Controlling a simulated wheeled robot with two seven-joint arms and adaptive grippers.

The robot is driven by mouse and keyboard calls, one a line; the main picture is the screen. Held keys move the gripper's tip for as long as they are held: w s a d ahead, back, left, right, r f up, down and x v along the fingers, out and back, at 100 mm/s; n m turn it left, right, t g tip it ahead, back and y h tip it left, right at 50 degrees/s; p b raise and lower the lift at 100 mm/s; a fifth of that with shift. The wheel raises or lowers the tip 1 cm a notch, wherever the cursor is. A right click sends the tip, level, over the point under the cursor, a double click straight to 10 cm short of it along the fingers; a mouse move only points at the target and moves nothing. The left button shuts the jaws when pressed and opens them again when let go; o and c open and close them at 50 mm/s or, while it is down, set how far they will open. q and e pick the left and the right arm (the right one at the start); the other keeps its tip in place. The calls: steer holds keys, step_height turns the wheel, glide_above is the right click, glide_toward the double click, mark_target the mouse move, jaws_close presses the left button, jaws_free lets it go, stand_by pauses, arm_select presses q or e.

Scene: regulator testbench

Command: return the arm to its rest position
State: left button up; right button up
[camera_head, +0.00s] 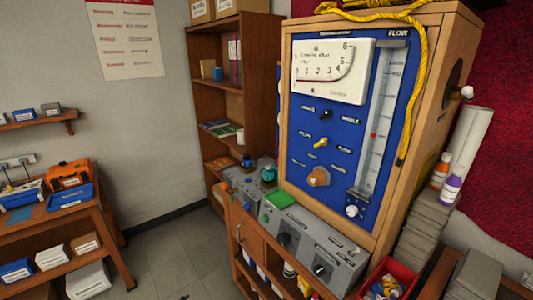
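The regulator testbench (291,180) stands right of centre, a wooden cabinet with a blue front panel. The panel bears a white dial gauge (331,72), a flow tube (381,120), a small yellow lever (320,142), an orange-brown knob (318,177) and a white knob (353,211). Neither of my arms nor grippers shows in the head view, so their pose is hidden.
A grey control console (311,246) sits below the panel. A yellow rope (420,80) hangs over the cabinet. A red bin (383,281) and bottles (450,188) are at the right. A wooden side table (98,212) stands left. Grey floor (178,255) between is mostly clear.

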arm_select(q)
steer(key=s+a+f+n+g+y, duration=0.1)
steer(key=s+a+f+g, duration=0.1)
steer(key=s+f, duration=0.85)
steer(key=s+a+f+n+g+y, duration=0.1)
steer(key=s+a+f+g, duration=0.15)
steer(key=s+f, duration=0.85)
steer(key=s+d+f+g, duration=0.1)
steer(key=s+d, duration=0.2)
steer(key=s, duration=0.7)
steer(key=s+d+f+n+g, duration=0.1)
steer(key=s+d, duration=0.3)
steer(key=s, duration=0.6)
steer(key=s+d+f+n+g+h, duration=0.1)
steer(key=s+d, duration=0.2)
steer(key=s, duration=0.6)
steer(key=shift+s+d+g, duration=0.15)
steer(key=shift+s+g, duration=0.2)
steer(key=shift+s, duration=0.05)
